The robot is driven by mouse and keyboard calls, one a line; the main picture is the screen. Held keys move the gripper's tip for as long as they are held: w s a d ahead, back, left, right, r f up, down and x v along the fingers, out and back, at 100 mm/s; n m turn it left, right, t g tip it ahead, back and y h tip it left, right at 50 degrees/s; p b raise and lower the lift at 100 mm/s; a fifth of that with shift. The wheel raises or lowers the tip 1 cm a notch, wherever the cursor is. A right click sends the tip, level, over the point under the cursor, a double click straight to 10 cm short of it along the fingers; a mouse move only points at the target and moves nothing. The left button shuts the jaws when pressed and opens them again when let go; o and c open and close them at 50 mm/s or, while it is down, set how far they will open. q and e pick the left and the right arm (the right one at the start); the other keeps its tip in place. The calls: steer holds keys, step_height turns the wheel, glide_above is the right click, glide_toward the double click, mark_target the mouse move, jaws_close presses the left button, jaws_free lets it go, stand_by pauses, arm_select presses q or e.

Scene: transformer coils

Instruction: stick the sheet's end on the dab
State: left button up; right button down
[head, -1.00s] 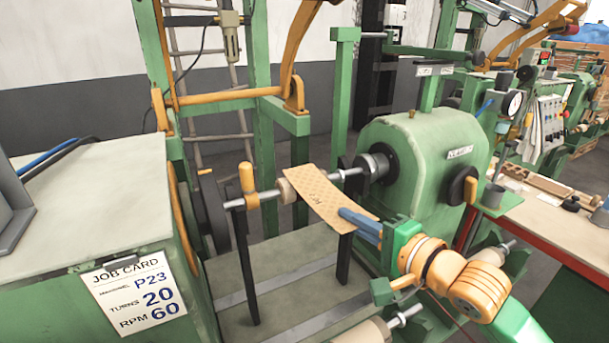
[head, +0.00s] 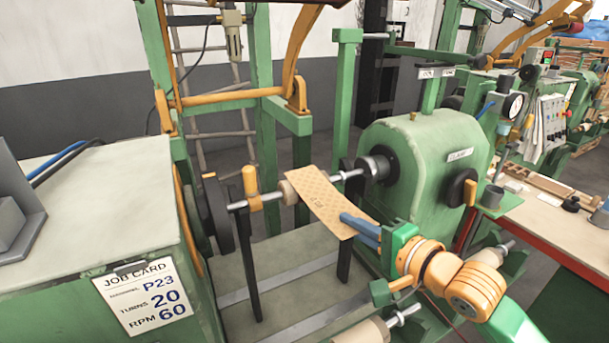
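The tan sheet (head: 326,197) is a speckled strip that slopes down to the right. Its upper end lies at the mandrel (head: 291,191) on the horizontal shaft; I cannot tell whether it touches. My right gripper (head: 350,221), with blue fingers, is at the sheet's lower right end and appears shut on it. The dab does not show; the sheet may hide it. My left gripper is not in view.
The green winding machine (head: 425,160) stands behind the sheet. An orange handle (head: 251,187) and dark posts flank the shaft. A job card (head: 141,293) hangs on the left cabinet. A workbench (head: 540,210) stands at right.

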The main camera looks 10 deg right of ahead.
steer(key=shift+f, duration=0.2)
steer(key=c, duration=1)
jaws_free()
steer(key=shift+r, duration=0.1)
steer(key=b+v, duration=0.2)
steer(key=v, duration=0.5)
steer(key=shift+b, duration=0.35)
